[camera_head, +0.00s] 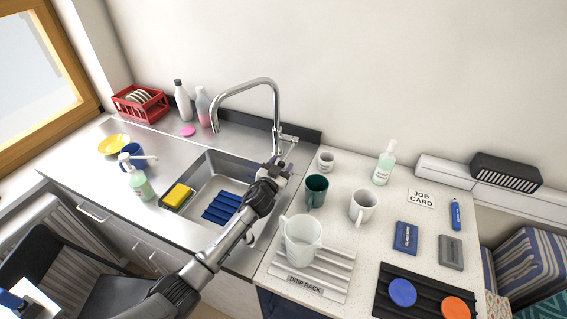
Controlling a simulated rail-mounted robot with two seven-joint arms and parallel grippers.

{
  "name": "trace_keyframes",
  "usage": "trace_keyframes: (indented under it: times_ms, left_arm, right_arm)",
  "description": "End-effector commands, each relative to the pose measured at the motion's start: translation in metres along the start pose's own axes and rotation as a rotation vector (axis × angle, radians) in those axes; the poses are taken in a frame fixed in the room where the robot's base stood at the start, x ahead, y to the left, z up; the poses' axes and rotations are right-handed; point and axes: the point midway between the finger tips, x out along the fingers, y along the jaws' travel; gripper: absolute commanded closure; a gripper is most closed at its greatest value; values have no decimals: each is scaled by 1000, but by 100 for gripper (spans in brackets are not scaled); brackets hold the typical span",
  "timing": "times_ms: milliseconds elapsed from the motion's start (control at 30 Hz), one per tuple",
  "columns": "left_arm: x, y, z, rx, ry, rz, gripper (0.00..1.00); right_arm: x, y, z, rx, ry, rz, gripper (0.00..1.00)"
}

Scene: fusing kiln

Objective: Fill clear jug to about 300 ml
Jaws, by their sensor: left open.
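The clear jug (304,243) stands upright on the white drip rack (325,272) on the counter right of the sink. It looks empty, though its contents are hard to make out. The tall chrome tap (277,110) stands behind the sink basin (212,172), its spout arching left. No stream of water shows under the spout. My left gripper (284,164) is open at the base of the tap, just below its side lever (288,138). I cannot tell whether it touches the tap. My right gripper is out of view.
A green mug (316,191), a white mug (363,206) and a small white cup (326,162) stand behind the jug. A yellow sponge (179,195) and blue ribbed mat (222,208) lie in the sink. A soap bottle (138,182) stands left of it.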

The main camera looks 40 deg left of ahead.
Motion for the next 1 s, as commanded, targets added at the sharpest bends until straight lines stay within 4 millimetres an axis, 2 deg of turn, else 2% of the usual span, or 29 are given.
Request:
trace_keyframes:
  times_ms: [233, 667, 1000]
  left_arm:
    - [20, 0, 0, -1, 0, -1, 48]
    - [24, 0, 0, 0, 0, 0, 48]
    - [24, 0, 0, 0, 0, 0, 80]
  right_arm:
    - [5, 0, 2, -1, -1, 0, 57]
    - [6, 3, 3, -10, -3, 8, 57]
    - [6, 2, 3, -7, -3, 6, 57]
